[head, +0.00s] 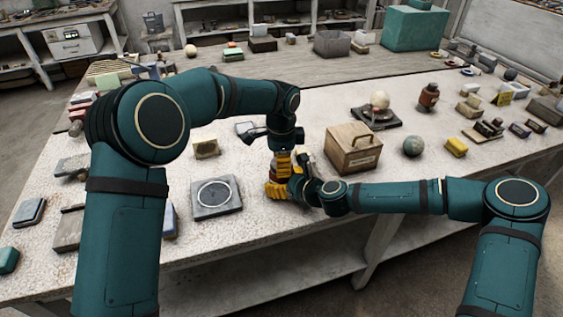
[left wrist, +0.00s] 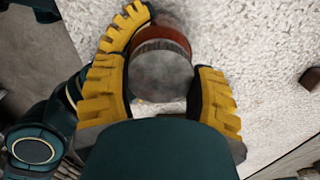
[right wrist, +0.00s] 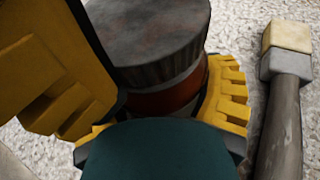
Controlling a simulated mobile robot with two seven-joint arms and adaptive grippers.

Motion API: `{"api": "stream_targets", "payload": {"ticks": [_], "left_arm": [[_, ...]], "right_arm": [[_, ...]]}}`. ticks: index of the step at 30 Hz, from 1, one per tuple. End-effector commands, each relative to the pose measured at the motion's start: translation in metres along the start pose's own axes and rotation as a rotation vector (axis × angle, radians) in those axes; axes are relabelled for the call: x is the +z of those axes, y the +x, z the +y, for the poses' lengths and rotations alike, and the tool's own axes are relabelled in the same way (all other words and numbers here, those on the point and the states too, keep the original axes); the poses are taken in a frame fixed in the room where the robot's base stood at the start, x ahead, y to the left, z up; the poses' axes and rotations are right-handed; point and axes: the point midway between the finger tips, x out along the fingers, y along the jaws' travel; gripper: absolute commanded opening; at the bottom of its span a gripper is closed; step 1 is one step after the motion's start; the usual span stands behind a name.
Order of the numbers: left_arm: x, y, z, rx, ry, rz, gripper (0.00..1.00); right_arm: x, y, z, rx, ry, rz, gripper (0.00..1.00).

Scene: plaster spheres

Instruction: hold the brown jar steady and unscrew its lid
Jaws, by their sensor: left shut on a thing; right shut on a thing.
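The brown jar (right wrist: 172,101) stands upright on the table, its reddish-brown body seen below a dark grey ridged lid (right wrist: 155,40). In the left wrist view the round lid (left wrist: 160,72) lies between the yellow fingers of my left gripper (head: 283,158), which comes down from above and is shut on it. My right gripper (head: 279,188) reaches in low from the right and is shut on the jar's body. In the head view the grippers hide most of the jar. The lid sits on the jar; I cannot tell whether it has turned.
A wooden box with a handle (head: 352,150) stands close right of the grippers. A handled tool (right wrist: 285,100) lies beside the jar. A grey slab with a ring (head: 216,196) lies to the left. Another brown jar (head: 428,97) stands far right. The table's front edge is near.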

Motion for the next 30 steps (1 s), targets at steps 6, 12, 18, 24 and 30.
{"api": "stream_targets", "payload": {"ticks": [6,12,18,24,30], "left_arm": [[-0.001,0.0,0.0,0.0,-0.078,0.001,0.16],[-0.001,0.0,0.0,0.0,-0.076,0.001,0.72],[0.0,0.0,0.0,0.0,-0.075,0.001,0.88],[0.0,-0.002,0.0,-0.001,-0.075,0.001,0.88],[0.0,-0.02,-0.001,-0.003,-0.075,0.002,0.88]], "right_arm": [[0.001,0.0,0.0,0.0,-0.001,-0.002,0.0],[0.001,0.0,0.0,0.0,-0.001,-0.002,0.0],[0.001,0.0,0.0,0.0,-0.001,-0.002,0.0],[0.001,0.0,0.0,0.0,-0.001,-0.002,0.0],[0.001,0.0,0.0,0.0,-0.001,-0.001,0.0]]}}
